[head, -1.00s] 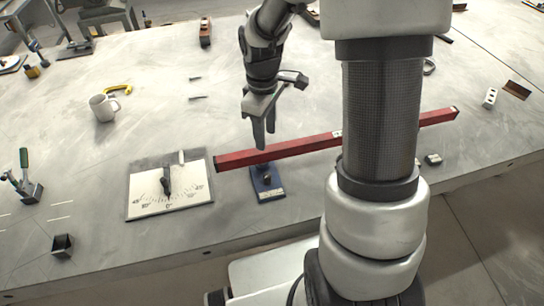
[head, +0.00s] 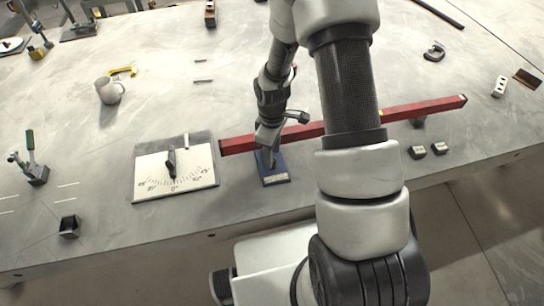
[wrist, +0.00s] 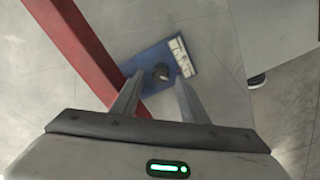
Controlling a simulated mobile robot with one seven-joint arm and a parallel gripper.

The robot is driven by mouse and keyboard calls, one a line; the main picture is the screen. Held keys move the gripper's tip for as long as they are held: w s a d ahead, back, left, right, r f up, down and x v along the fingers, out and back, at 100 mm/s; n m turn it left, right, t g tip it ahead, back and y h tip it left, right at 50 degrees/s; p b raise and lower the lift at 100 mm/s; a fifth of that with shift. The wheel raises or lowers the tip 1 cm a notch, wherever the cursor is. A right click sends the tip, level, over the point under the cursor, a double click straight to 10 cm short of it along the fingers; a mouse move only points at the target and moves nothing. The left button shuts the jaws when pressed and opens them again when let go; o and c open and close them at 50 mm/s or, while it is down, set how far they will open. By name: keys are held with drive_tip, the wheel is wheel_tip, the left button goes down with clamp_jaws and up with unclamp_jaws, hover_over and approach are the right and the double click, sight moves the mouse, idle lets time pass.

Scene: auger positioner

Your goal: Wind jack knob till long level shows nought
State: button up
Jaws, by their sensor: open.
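The long red level (head: 400,110) lies across the bench, partly hidden behind my arm; its reading cannot be made out. The small blue jack (head: 275,178) stands at the level's near side, towards its left end. In the wrist view, the dark round knob (wrist: 161,72) sits on the blue base (wrist: 150,57), close to the red level (wrist: 82,50). My gripper (head: 267,160) is over the jack in the head view. In the wrist view my gripper (wrist: 155,92) is open, with the knob just beyond and between its fingertips; I cannot tell whether they touch it.
A white dial board (head: 175,176) with a dark pointer lies left of the jack. A mug (head: 109,90), a small dark box (head: 69,227) and a green-handled tool holder (head: 33,170) stand farther left.

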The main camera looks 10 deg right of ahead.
drive_tip(key=shift+f, duration=1.1)
clamp_jaws()
drive_tip(key=shift+m, duration=0.3)
drive_tip(key=m+b, duration=0.2)
drive_tip(key=m, duration=0.2)
drive_tip(key=shift+f+b, duration=0.1)
drive_tip(key=shift+b, duration=0.3)
drive_tip(key=m+b, duration=0.2)
drive_tip(key=m, duration=0.4)
